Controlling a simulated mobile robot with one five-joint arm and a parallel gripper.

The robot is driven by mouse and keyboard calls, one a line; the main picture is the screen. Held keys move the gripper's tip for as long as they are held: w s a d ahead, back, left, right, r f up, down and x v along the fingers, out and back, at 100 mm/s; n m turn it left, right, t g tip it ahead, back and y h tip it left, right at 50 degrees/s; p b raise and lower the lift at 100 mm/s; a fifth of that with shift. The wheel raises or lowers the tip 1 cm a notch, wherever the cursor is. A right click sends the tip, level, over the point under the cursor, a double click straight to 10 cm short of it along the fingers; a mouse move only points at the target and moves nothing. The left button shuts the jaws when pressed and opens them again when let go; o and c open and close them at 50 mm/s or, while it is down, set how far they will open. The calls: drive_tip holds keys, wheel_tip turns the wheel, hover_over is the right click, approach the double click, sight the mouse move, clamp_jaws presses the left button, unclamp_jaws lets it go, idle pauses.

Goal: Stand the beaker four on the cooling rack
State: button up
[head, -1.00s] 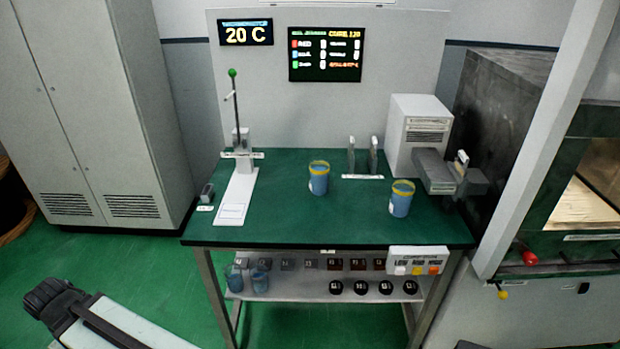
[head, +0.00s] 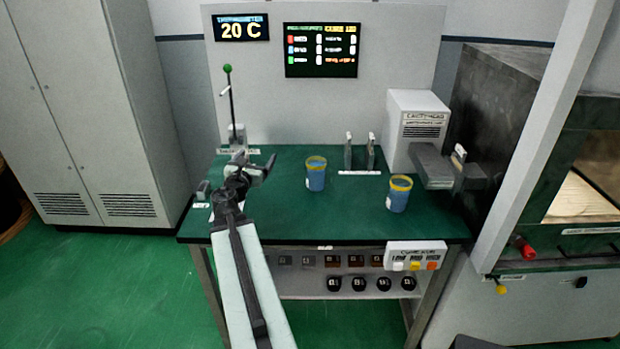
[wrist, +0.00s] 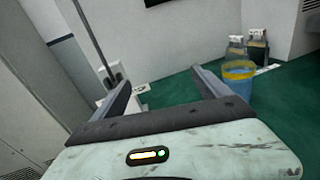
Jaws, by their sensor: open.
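Two blue beakers with yellow rims stand upright on the green table: one near the middle (head: 316,177), one farther right (head: 398,196). I cannot read which is beaker four. One beaker also shows in the wrist view (wrist: 238,82), just right of my right finger and apart from it. My gripper (head: 256,164) is open and empty over the left part of the table; its two fingers (wrist: 163,82) spread in the wrist view. Two upright grey holders (head: 359,153) stand behind the beakers; I cannot tell which thing is the cooling rack.
A stand with a green-topped rod (head: 230,105) is at the back left. A white box (head: 415,125) and a grey device (head: 448,170) occupy the right. A button panel (head: 416,255) sits at the front edge. The table's front middle is clear.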

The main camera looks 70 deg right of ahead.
drive_tip(key=s+d+m+g, duration=0.1)
drive_tip(key=s+d+g, duration=0.1)
drive_tip(key=s+d, duration=0.35)
drive_tip(key=s+d+m+g, duration=0.1)
drive_tip(key=s+d+g, duration=0.1)
drive_tip(key=s, duration=0.7)
drive_tip(key=b, duration=0.9)
approach(319, 159)
drive_tip(key=shift+d+f+h+p, duration=0.2)
drive_tip(key=shift+d+f, duration=0.05)
drive_tip(key=shift+d, duration=0.25)
drive_tip(key=shift+d+f+h+p, duration=0.2)
drive_tip(key=shift+d+f, duration=0.05)
drive_tip(key=shift+d, duration=0.25)
drive_tip(key=d, duration=0.5)
drive_tip(key=shift+s, duration=0.1)
clamp_jaws()
